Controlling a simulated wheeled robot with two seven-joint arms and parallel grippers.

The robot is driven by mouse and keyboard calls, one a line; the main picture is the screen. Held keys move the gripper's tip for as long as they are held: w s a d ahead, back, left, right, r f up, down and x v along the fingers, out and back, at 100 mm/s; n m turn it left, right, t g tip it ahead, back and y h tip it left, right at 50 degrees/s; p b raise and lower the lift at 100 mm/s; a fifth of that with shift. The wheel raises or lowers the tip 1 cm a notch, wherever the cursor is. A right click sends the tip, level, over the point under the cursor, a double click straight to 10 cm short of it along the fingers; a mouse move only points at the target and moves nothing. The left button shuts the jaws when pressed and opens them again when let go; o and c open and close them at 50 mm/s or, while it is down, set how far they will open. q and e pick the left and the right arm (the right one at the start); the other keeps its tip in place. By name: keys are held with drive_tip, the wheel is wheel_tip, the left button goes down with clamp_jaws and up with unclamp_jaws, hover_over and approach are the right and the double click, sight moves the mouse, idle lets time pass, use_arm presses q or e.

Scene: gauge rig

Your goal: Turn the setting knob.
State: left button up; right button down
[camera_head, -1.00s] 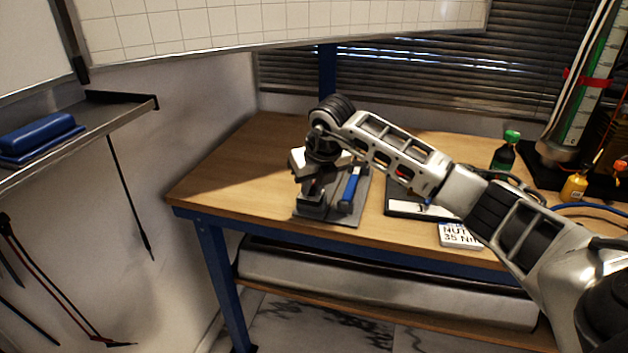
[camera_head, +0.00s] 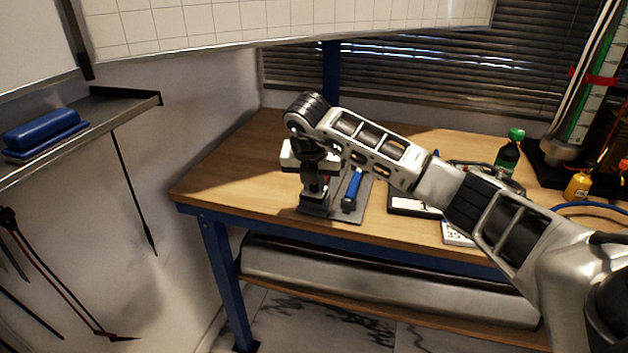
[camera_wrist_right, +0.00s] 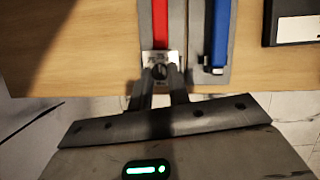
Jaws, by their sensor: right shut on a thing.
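The dark setting knob (camera_wrist_right: 159,72) sits on a small pale plate with printed numbers, seen in the right wrist view. My right gripper (camera_wrist_right: 160,80) has its two fingers on either side of the knob, shut on it. In the head view the right gripper (camera_head: 315,187) points down over the grey gauge rig (camera_head: 348,214) and hides the knob. A red bar (camera_wrist_right: 161,22) runs behind the numbered plate. A blue handle (camera_wrist_right: 221,30) lies to its right and also shows in the head view (camera_head: 353,187). My left gripper is not in view.
The rig stands near the front edge of a wooden workbench (camera_head: 235,170). To its right are a dark tray (camera_head: 405,203), a white card (camera_head: 457,233), a green-capped bottle (camera_head: 508,152) and a yellow bottle (camera_head: 577,186). The bench's left side is clear.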

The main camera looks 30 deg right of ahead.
idle(0.3)
drive_tip(key=c, duration=1.3)
unclamp_jaws()
drive_tip(key=p+v, duration=0.1)
drive_tip(key=v, duration=1.5)
